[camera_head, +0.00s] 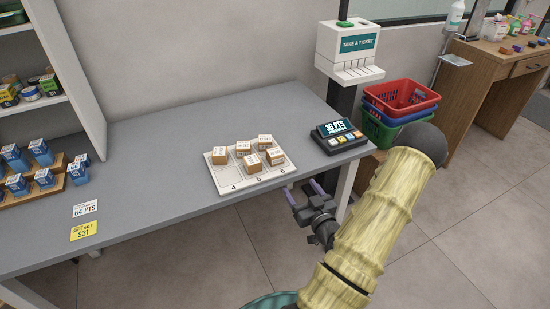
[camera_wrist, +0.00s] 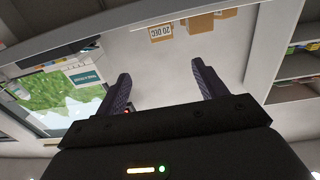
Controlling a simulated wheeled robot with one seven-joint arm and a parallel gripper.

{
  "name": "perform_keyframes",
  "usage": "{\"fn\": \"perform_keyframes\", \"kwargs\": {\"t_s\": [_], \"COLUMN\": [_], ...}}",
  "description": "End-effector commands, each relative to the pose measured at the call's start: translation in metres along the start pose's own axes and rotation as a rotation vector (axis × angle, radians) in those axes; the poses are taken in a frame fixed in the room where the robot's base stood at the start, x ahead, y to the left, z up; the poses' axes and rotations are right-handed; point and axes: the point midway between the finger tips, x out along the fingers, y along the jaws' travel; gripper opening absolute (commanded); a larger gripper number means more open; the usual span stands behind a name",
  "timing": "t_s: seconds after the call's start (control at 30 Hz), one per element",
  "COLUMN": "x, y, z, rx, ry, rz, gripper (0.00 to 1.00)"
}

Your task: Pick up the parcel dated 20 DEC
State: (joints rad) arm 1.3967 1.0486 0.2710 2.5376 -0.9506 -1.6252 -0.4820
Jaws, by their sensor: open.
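Several small brown parcels with white labels stand on a white numbered tray (camera_head: 226,184) on the grey counter. Their labels are too small to read in the head view. In the wrist view, which looks upside down, a parcel labelled 20 DEC (camera_wrist: 161,34) shows near the top, with brown parcels (camera_wrist: 200,23) to its right. I cannot tell which parcel it is in the head view. My gripper (camera_head: 303,192) is at the counter's front edge, right of the tray. Its purple fingers (camera_wrist: 163,88) are apart and empty, away from the parcels.
A dark keypad device (camera_head: 338,137) stands right of the tray. A ticket machine (camera_head: 348,50) and stacked baskets (camera_head: 400,100) are beyond it. Blue boxes (camera_head: 44,178) on wooden stands are at left.

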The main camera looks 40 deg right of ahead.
Motion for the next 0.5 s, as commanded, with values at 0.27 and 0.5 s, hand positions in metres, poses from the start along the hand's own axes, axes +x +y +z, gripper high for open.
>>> {"fn": "perform_keyframes", "kwargs": {"t_s": [0.27,0.5], "x": [0.007,0.016], "y": [0.001,0.001], "z": [0.005,0.005], "rx": [-0.004,-0.005], "ry": [0.001,0.0], "rz": [-0.001,-0.002], "gripper": [0.71,0.71]}}
